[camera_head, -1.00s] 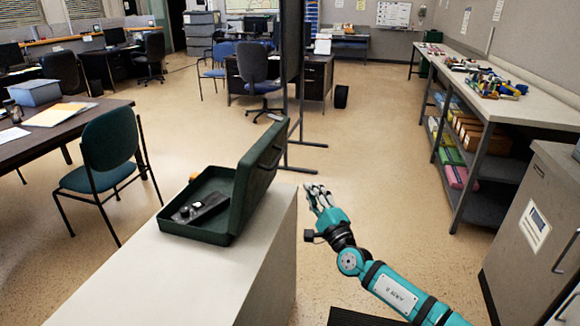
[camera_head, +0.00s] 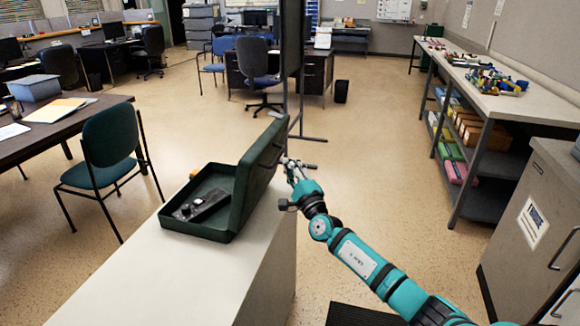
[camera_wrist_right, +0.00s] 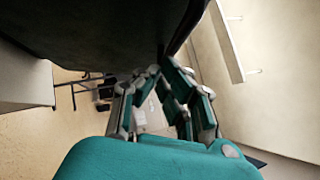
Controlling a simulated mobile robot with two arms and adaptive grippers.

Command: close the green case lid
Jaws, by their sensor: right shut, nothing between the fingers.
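The green case (camera_head: 208,228) stands on the pale cabinet top, with its lid (camera_head: 258,172) raised and leaning a little outward to the right. A dark object with a pale knob (camera_head: 203,203) lies in the case. My left gripper is not in view.
The pale cabinet top (camera_head: 130,280) is clear in front of the case. A green chair (camera_head: 110,150) stands to the left. A dark partition (camera_head: 292,60) rises behind the lid. A long workbench (camera_head: 500,105) and a grey cabinet (camera_head: 540,220) stand to the right, with open floor between.

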